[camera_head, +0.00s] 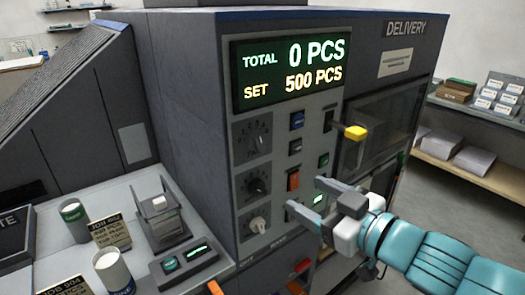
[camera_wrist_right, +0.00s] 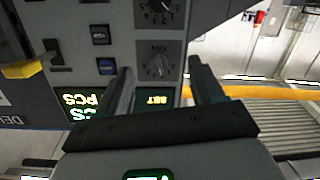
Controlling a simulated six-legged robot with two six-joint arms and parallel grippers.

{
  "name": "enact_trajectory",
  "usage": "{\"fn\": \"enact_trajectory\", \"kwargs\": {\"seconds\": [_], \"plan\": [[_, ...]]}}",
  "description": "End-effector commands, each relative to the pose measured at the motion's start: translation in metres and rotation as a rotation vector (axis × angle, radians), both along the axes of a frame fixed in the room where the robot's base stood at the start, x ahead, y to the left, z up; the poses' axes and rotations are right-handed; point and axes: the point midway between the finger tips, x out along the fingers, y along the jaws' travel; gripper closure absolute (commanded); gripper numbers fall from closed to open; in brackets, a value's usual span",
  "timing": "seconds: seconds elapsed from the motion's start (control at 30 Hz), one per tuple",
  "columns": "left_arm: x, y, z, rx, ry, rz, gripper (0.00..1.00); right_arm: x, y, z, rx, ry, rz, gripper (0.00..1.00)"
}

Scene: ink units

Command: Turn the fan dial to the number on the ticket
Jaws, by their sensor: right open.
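The fan dial (camera_head: 252,138) is the top dark dial on the machine's front panel, left below the lit display. Its small label appears to read FAN. In the wrist view the panel is upside down, and this dial (camera_wrist_right: 157,66) shows between the fingers, apart from them. My right gripper (camera_head: 319,200) is open and empty in front of the panel's lower right part; its fingers also show in the wrist view (camera_wrist_right: 161,72). Two printed cards, one upper (camera_head: 109,232) and one lower (camera_head: 70,287), stand at left with job text; their numbers are too small to read surely.
Below the fan dial are a second dark dial (camera_head: 256,187) and a pale knob (camera_head: 257,226). A yellow-tipped lever (camera_head: 355,132) sticks out at right. Two cans (camera_head: 75,219) (camera_head: 113,272) stand on the left counter.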

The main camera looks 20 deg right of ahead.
Motion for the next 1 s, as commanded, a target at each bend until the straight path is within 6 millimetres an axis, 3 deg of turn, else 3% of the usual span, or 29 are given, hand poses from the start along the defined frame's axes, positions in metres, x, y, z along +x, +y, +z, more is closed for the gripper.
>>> {"fn": "enact_trajectory", "kwargs": {"seconds": [0.2, 0.4, 0.57, 1.0], "plan": [[0.0, 0.0, -0.005, 0.0, 0.0, 0.001, 1.0, -0.02, -0.011, 0.034, -0.007, -0.105, -0.023, 0.33], [0.0, 0.0, -0.012, 0.0, 0.0, 0.0, 1.0, -0.021, -0.012, 0.041, -0.006, -0.139, -0.025, 0.33], [0.0, 0.0, -0.024, 0.0, 0.0, 0.001, 1.0, 0.005, -0.002, 0.038, -0.005, -0.135, -0.022, 0.33], [0.0, 0.0, -0.046, 0.0, 0.0, 0.001, 1.0, 0.099, 0.034, 0.041, -0.006, -0.133, -0.026, 0.33]]}}
